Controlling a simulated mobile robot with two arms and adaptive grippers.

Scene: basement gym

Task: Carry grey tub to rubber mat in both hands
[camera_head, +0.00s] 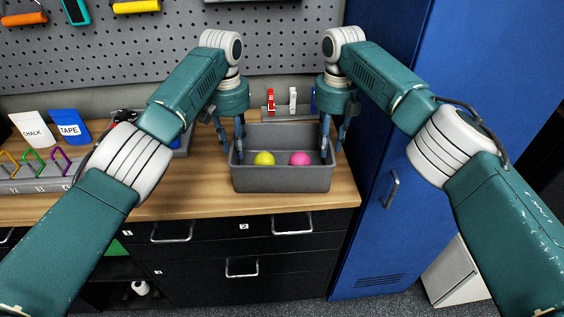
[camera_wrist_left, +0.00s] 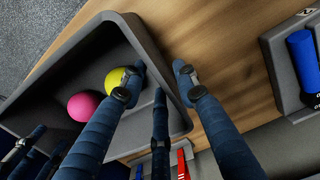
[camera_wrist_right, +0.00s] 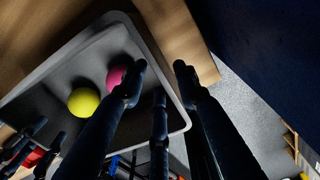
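The grey tub (camera_head: 282,180) sits on the wooden worktop near its right end, with a yellow ball (camera_head: 264,158) and a pink ball (camera_head: 300,158) inside. My left gripper (camera_head: 231,150) points down at the tub's left wall, fingers apart. In the left wrist view, the left gripper (camera_wrist_left: 155,84) has the tub's rim (camera_wrist_left: 150,45) between its fingers, with gaps showing. My right gripper (camera_head: 332,150) straddles the right wall in the same way; the right wrist view shows its fingers (camera_wrist_right: 158,80) apart around the rim (camera_wrist_right: 143,45). I see no rubber mat.
The wooden worktop (camera_head: 190,197) has bare room left of the tub. Chalk and tape packets (camera_head: 70,127) and a grey clip tray (camera_head: 30,172) stand further left. Small red and white items (camera_head: 271,102) stand behind the tub. A blue locker (camera_head: 385,190) rises close on the right.

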